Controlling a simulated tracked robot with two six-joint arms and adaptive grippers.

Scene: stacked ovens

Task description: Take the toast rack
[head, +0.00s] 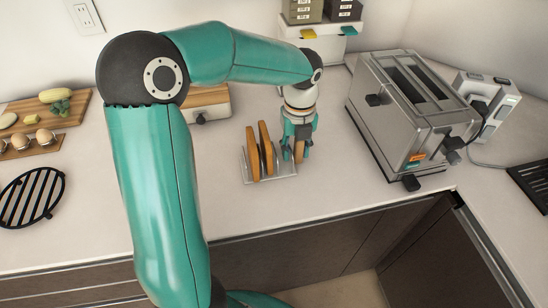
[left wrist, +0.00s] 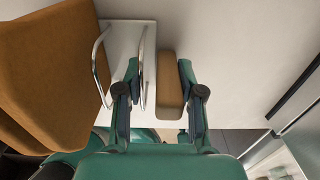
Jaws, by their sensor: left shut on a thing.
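The toast rack (head: 287,180) is a pale metal plate with wire loops, standing on the counter with brown toast slices (head: 265,142) upright in it. My left gripper (head: 299,150) reaches down over its right end. In the left wrist view, the left gripper's fingers (left wrist: 159,75) stand either side of a wire loop and a brown slice (left wrist: 171,85), shut on the rack's end. Larger slices (left wrist: 45,70) lean at the left of that view. The exact contact is partly hidden. My right gripper is not in view.
A steel toaster (head: 400,110) stands to the right, close to the gripper. A black round grill (head: 32,195) and wooden boards with food (head: 70,115) lie at the left. The counter's front edge runs below the rack.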

